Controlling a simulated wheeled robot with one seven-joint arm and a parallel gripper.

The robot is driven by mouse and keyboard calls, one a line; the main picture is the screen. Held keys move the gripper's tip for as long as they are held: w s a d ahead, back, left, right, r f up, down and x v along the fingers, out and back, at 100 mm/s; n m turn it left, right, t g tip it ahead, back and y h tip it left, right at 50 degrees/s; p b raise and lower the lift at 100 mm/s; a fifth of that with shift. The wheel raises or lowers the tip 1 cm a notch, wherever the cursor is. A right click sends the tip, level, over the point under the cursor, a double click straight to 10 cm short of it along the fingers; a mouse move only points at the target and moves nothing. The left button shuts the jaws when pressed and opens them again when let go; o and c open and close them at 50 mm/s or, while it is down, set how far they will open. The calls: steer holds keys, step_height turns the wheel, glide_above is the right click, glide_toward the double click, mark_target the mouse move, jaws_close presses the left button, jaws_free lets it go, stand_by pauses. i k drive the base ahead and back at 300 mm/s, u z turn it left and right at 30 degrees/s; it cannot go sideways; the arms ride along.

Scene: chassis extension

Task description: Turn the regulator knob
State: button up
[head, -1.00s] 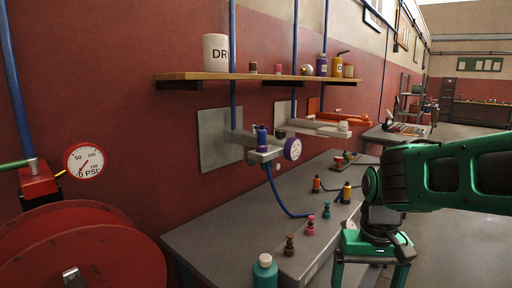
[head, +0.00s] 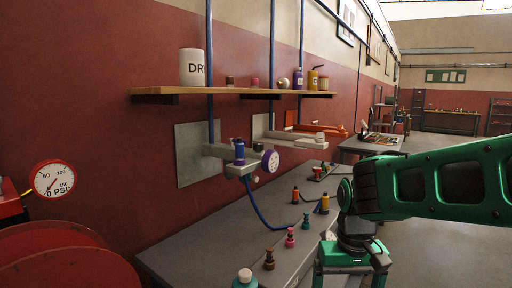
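The regulator (head: 240,169) is a grey fitting on the wall bracket, left of centre in the head view. I cannot tell for sure which part is the regulator knob. My green gripper (head: 351,283) hangs at the bottom, right of and nearer than the regulator, well apart from it. Its two fingers are spread with nothing seen between them. Their tips are at or below the picture edge.
A grey bench (head: 210,243) runs along the wall, with several small coloured fittings and a teal bottle (head: 245,280). A wooden shelf (head: 170,91) with cans hangs above the regulator. A red hose reel (head: 60,262) and a PSI gauge (head: 54,179) are at left. Open floor lies at right.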

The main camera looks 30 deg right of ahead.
mark_target(258, 146)
steer(key=u, duration=0.7)
steer(key=k, duration=1.5)
steer(key=z, duration=0.95)
steer(key=i, duration=1)
steer(key=u, duration=0.05)
